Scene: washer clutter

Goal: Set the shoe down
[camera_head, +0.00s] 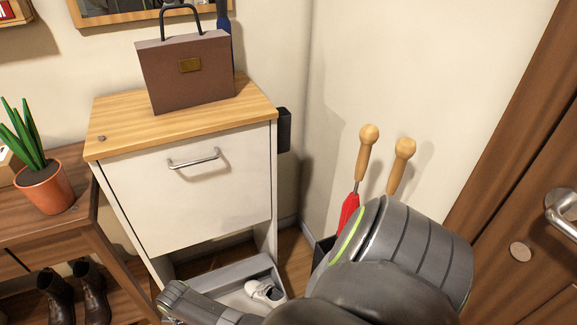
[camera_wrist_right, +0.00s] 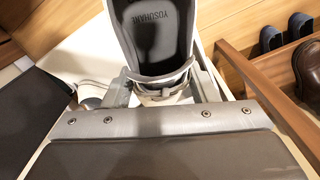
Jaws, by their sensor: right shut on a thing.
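My right gripper (camera_wrist_right: 162,92) is shut on a grey-and-white shoe (camera_wrist_right: 160,52). Its fingers lie on both sides of the shoe's strapped end, and the dark insole with lettering faces the wrist camera. In the head view my right arm reaches across the bottom, and the held shoe cannot be made out there. Another white shoe (camera_head: 264,291) lies in the grey tray (camera_head: 225,274) of the cabinet's lower opening. Whether the held shoe touches any surface is hidden. My left gripper is in neither view.
The white cabinet (camera_head: 195,205) carries a brown handbag (camera_head: 187,68) on its wooden top. A wooden shoe rack (camera_head: 85,232) with dark boots (camera_head: 78,294) and a potted plant (camera_head: 45,188) stands at left. Wooden-handled umbrellas (camera_head: 367,138) stand at right, near the door (camera_head: 520,195).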

